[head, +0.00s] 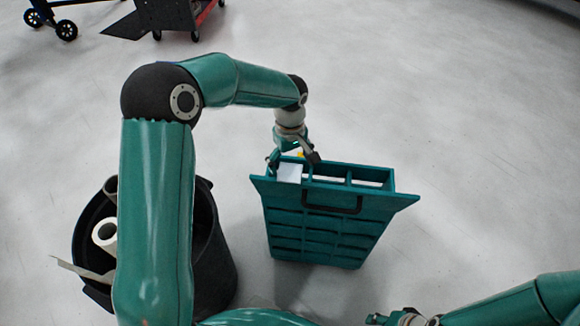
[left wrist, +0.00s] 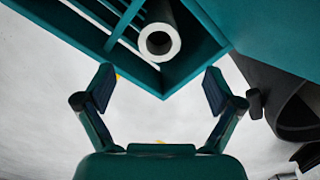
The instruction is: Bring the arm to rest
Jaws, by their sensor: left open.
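My left arm comes in from the left in the head view, and its gripper (head: 293,157) is at the left end of the teal crate (head: 390,200). In the left wrist view, the left gripper (left wrist: 160,88) has its two fingers spread wide with nothing between them. Just beyond them, a white-ended roll (left wrist: 160,42) sits in a corner compartment of the crate (left wrist: 205,45). In the head view a white patch (head: 288,172) shows at that corner. My right gripper (head: 395,318) is partly in view at the bottom edge; its fingers are too small and cut off to read.
A black bin (head: 218,255) with a white roll (head: 105,235) and other pieces stands left of the crate, partly behind my left arm. A red and dark wheeled cart (head: 180,15) is at the top left. The grey floor right of the crate is clear.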

